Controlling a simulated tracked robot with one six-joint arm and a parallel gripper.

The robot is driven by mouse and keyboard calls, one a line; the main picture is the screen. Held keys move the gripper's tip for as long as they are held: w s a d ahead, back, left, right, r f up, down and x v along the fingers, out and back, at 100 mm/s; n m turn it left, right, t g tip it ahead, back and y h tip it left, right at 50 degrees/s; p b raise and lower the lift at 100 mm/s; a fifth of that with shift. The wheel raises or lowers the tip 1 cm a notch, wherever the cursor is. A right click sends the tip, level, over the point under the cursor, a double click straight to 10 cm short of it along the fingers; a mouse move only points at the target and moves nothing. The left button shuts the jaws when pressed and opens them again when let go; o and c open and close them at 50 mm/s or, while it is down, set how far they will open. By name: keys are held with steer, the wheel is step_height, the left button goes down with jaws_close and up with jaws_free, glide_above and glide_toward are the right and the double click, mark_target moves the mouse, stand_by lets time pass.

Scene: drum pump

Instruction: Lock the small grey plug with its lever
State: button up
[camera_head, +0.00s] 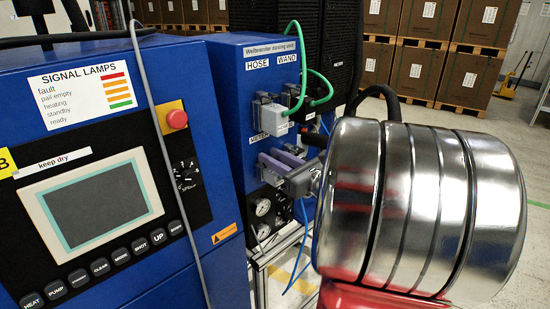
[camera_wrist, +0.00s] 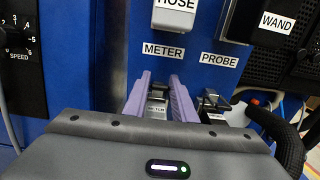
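The small grey plug (camera_wrist: 157,107) sits at the METER place on the blue housing. In the wrist view it shows between my two purple fingers, with a small tag on it and a metal piece, perhaps its lever, just above. My gripper (camera_wrist: 160,76) points at the panel with its fingers apart, one on each side of the plug. I see no clear contact. In the head view my gripper (camera_head: 268,157) is at the housing below the METER label. My fingers and wrist hide most of the plug there.
Gauges (camera_head: 263,207) are below. A red stop button (camera_head: 177,119) is left.

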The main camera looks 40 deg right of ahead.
steer(key=c, duration=0.5)
steer(key=shift+f+t, duration=0.2)
steer(key=shift+t, duration=0.1)
steer(key=shift+s+f+t, duration=0.1)
steer(key=shift+f+t, duration=0.05)
steer(key=shift+t, duration=0.35)
steer(key=shift+s+f+t, duration=0.1)
steer(key=shift+f+t, duration=0.25)
steer(key=shift+t, duration=0.75)
steer(key=o, duration=1)
steer(key=shift+c, duration=0.2)
steer(key=shift+s, duration=0.15)
